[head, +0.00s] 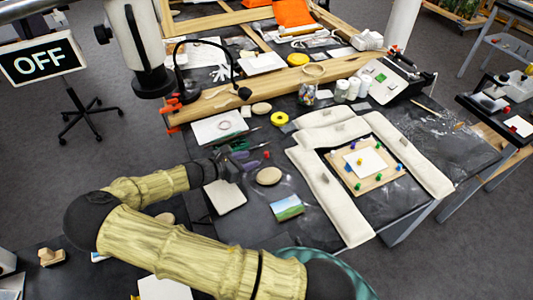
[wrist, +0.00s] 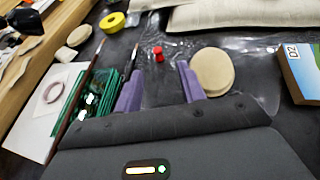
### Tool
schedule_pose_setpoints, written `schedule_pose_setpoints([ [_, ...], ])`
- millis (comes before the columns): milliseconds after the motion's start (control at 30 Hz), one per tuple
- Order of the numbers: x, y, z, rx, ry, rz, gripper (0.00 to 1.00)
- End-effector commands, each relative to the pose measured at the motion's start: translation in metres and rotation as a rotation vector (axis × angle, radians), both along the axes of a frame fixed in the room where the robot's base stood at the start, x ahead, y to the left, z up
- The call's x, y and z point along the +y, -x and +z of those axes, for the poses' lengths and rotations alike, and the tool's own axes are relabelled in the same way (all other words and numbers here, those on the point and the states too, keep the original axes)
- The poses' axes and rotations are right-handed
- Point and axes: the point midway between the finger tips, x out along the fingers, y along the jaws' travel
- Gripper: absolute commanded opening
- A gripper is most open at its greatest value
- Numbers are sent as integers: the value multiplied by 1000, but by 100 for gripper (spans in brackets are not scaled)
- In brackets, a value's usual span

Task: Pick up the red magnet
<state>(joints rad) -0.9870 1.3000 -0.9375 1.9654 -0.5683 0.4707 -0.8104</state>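The red magnet (wrist: 158,54) is a small peg-shaped piece lying or standing on the dark table, just ahead of my fingertips in the wrist view. It also shows as a tiny red spot in the head view (head: 267,154). My gripper (wrist: 160,70) has two purple fingers spread apart with nothing between them. The magnet appears beyond the gap, roughly centred between the fingers. In the head view my gripper (head: 249,160) is low over the table, to the left of the magnet.
A round beige disc (wrist: 213,72) lies close to the right finger. Green items (wrist: 90,100) and a dark pen lie to the left. A yellow tape roll (wrist: 112,22) is further back. White padded bars (head: 320,190) surround a board with colourful pegs (head: 365,165). A picture box (head: 287,208) stands nearby.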

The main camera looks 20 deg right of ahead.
Motion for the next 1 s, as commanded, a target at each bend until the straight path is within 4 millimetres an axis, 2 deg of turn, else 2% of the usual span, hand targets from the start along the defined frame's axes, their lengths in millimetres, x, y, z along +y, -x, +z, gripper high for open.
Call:
schedule_pose_setpoints([
  [100,-17,-4,-6,1,1,-1,40],
  [200,-23,-6,-10,0,0,0,40],
  [600,-28,-8,-11,0,0,0,40],
  [900,-63,-20,-26,1,1,-1,40],
  [1000,-69,-22,-30,0,-1,0,40],
])
